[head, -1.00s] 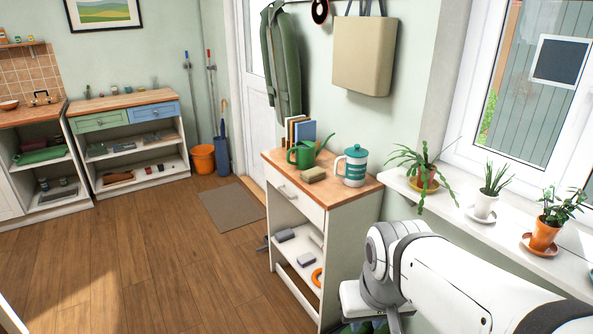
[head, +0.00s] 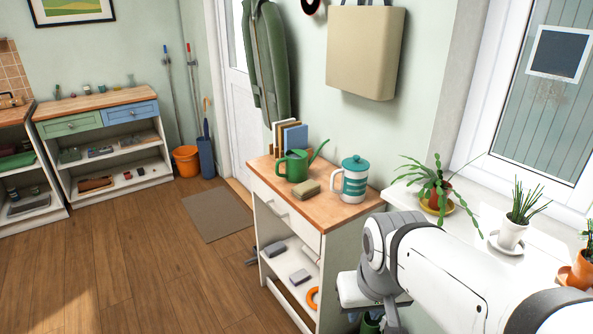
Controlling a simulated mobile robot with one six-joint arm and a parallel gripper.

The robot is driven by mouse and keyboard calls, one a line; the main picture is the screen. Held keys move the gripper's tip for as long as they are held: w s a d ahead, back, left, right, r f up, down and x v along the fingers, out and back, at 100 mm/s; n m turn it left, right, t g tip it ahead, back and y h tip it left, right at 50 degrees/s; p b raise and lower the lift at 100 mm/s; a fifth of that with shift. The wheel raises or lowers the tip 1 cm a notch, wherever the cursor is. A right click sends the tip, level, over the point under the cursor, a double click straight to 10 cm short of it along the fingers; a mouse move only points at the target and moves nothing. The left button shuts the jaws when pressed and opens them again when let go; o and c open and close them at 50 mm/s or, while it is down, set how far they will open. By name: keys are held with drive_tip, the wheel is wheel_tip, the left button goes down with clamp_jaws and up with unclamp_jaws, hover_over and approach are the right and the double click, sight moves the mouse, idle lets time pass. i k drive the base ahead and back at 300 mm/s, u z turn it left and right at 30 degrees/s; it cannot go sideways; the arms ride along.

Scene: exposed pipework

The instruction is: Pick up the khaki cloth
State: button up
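The khaki cloth (head: 307,188) looks like a small folded block. It lies on the wooden top of the white cabinet (head: 262,165), near its front edge. A green watering can (head: 293,167) stands just behind it, and a white and teal lidded jug (head: 354,182) stands to its right. My arm reaches in from the lower right, to the right of the cabinet and apart from the cloth. My gripper's fingers do not show.
Upright books (head: 290,138) stand at the back of the cabinet top. Potted plants (head: 436,190) line the windowsill at right. A tan bag (head: 364,52) and a green jacket (head: 268,62) hang above. The wooden floor (head: 130,262) left of the cabinet is clear.

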sight(304, 190)
drive_tip(key=u, duration=1.8)
drive_tip(key=i, duration=1.85)
